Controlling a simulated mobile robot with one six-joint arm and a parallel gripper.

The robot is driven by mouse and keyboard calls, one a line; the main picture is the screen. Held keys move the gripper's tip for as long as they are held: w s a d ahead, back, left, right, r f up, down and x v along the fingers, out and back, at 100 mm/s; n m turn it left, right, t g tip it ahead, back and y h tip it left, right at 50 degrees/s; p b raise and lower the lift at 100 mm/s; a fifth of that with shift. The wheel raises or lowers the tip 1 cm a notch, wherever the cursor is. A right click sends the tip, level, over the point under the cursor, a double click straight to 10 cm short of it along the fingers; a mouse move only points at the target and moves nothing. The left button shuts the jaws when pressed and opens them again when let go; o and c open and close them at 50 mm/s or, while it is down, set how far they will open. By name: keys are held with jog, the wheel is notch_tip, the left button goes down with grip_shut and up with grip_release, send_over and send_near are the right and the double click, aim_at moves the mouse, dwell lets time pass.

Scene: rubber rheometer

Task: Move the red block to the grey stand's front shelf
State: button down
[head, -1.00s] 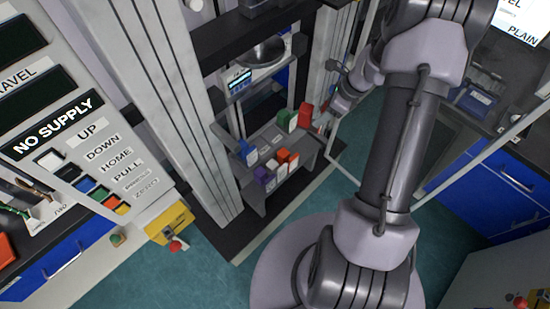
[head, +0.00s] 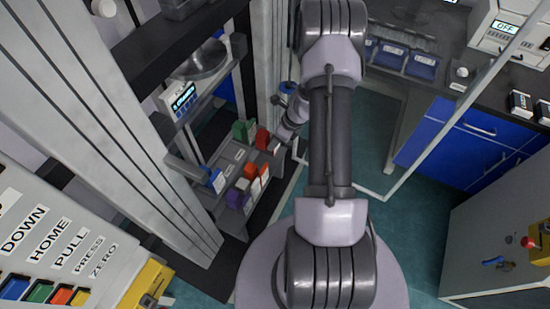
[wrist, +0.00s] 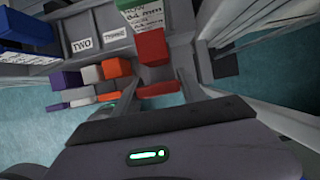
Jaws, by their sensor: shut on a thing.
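The grey stand (head: 230,160) is left of my arm in the head view, with labelled places on top and a lower front shelf holding coloured blocks. My gripper (wrist: 157,92) is at the stand's right end, its fingers either side of a red block (wrist: 157,88), shut on it. I cannot tell whether this block touches the shelf. My gripper's fingertips are hardly visible in the head view.
Purple (wrist: 70,80), white (wrist: 92,74) and orange-red (wrist: 116,68) blocks crowd the front shelf left of my gripper. A blue piece (head: 217,180) is at the stand's left end. Tall grey columns (head: 110,110) rise nearby. A thin grey frame (head: 420,165) is right of my arm.

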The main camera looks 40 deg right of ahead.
aim_at(277, 150)
notch_tip(277, 150, down, 8)
jog(key=b, duration=0.3)
jog(key=shift+f+b, duration=0.15)
jog(key=shift+b, duration=0.15)
jog(key=c, duration=0.7)
grip_release()
jog(key=shift+o, duration=0.2)
jog(key=shift+r, duration=0.2)
jog(key=p+v, duration=0.5)
jog(key=v, duration=0.7)
jog(key=shift+p, duration=0.35)
